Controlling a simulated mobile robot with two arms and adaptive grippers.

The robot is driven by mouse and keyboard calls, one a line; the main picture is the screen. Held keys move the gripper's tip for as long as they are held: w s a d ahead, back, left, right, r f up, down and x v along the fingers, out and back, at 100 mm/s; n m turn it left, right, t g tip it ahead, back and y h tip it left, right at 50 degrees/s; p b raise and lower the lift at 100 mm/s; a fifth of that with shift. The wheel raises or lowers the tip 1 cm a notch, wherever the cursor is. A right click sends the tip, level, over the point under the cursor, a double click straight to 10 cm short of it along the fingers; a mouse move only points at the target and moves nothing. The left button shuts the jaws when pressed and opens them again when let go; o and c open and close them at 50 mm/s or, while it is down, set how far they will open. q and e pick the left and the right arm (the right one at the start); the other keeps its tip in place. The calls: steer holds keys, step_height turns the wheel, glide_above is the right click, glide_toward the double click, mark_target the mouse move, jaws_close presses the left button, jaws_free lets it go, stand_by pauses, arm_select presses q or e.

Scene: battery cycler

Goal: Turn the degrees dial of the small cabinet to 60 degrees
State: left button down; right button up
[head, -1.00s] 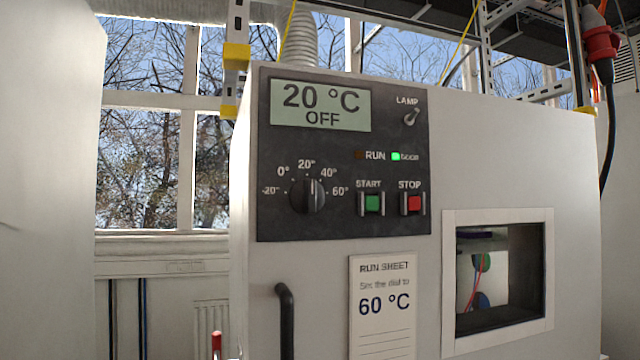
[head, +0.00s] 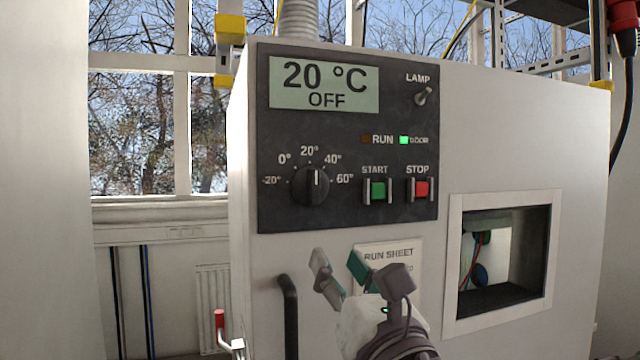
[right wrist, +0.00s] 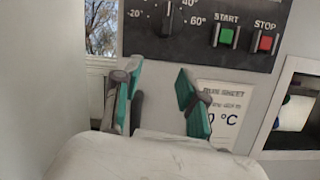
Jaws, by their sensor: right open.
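The small cabinet (head: 480,130) stands in front of me with a dark control panel. Its black degrees dial (head: 310,186) has marks from -20° to 60°, and its white line points nearly straight up, close to 20°. The display (head: 324,85) reads 20 °C and OFF. My right gripper (head: 340,262) is open and empty, below the dial and in front of the run sheet (head: 388,252). In the right wrist view its fingers (right wrist: 158,95) stand apart below the dial (right wrist: 166,18), whose top is cut off. My left gripper is not in view.
A green START button (head: 378,190) and a red STOP button (head: 421,188) sit right of the dial. A lamp switch (head: 422,96) is above them. A black door handle (head: 288,315) is left of my right gripper, and a window opening (head: 505,255) is to the right.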

mark_target(316, 186)
steer(key=w+r+p, duration=0.2)
steer(key=w, duration=0.1)
steer(key=w+a+r+n+p, duration=0.1)
steer(key=w+r+p, duration=0.1)
steer(key=w+r, duration=0.1)
steer(key=w+a+r+n+t+p, duration=0.1)
steer(key=w+r+p, duration=0.2)
steer(key=w, duration=0.1)
steer(key=shift+a+r, duration=0.2)
steer(key=shift+w+a, duration=0.15)
steer(key=shift+w, duration=0.3)
jaws_close()
